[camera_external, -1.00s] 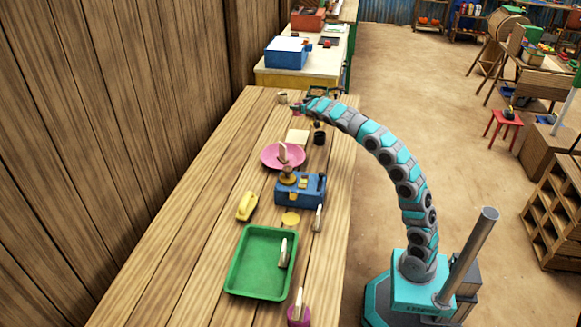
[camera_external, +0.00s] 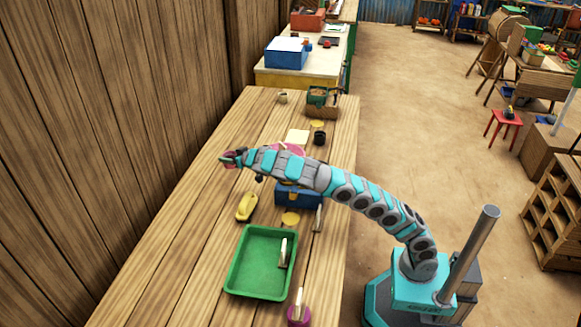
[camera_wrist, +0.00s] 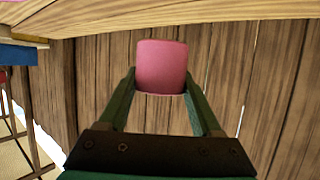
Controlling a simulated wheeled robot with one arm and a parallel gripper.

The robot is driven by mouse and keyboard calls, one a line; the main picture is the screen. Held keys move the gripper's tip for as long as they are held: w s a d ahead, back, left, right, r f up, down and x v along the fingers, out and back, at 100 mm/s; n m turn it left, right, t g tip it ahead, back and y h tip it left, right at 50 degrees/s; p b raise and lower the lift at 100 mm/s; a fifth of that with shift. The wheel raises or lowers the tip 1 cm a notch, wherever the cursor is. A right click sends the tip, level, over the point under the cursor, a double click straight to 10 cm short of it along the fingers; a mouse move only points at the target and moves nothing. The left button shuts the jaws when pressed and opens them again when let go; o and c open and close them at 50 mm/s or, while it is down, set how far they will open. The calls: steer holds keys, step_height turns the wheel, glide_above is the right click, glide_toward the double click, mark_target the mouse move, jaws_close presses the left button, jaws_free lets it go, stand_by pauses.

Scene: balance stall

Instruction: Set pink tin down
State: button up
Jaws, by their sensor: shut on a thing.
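My gripper (camera_external: 230,158) is shut on the pink tin (camera_wrist: 161,66), which sits between its two green fingers in the wrist view.
A yellow thing (camera_external: 246,207), a blue box (camera_external: 298,196) partly under my arm and a green tray (camera_external: 240,284) are nearby. A pink plate (camera_external: 289,147) is mostly hidden behind my arm. The table's left strip is clear.

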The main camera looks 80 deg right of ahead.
steer(key=s+a+n+y, duration=0.1)
steer(key=s+a, duration=0.1)
steer(key=a, duration=1.5)
steer(key=n+t+y+b, duration=0.1)
steer(key=b, duration=0.2)
glide_above(228, 255)
step_height(228, 255, down, 5)
steer(key=shift+f, duration=0.1)
steer(key=shift+w+f+b, duration=0.1)
steer(key=shift+f+b, duration=0.2)
steer(key=shift+f, duration=2)
steer(key=shift+f, duration=0.1)
steer(key=o, duration=1.4)
steer(key=shift+c, duration=0.2)
